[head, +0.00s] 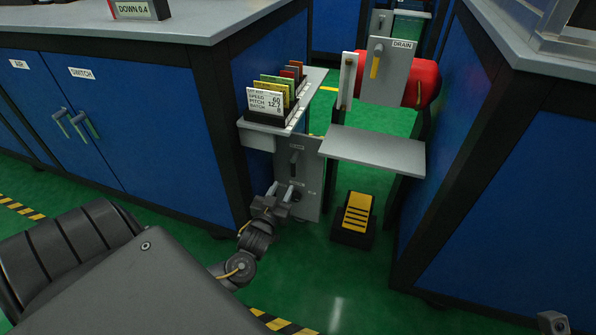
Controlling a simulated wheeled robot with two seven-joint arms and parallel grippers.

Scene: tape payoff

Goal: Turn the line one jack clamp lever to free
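A grey upright panel (312,166) stands below the card rack, between the two blue cabinets. It carries a dark lever (295,162) that looks roughly upright, and a dark round fitting lower down, partly behind my gripper. The small labels on this panel are too small to read, so I cannot confirm that this is the line one jack clamp lever. My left gripper (282,191) is in front of the panel's lower part, below the lever. Its two fingers are apart with nothing seen between them. Whether it touches the panel is unclear. My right gripper is not seen.
A rack of coloured cards (277,92) sits above the panel. To its right are a grey shelf (374,150), a DRAIN plate (388,72) with a yellow handle, and a red cylinder (428,82). A yellow pedal (356,214) lies on the green floor. Blue cabinets flank the gap.

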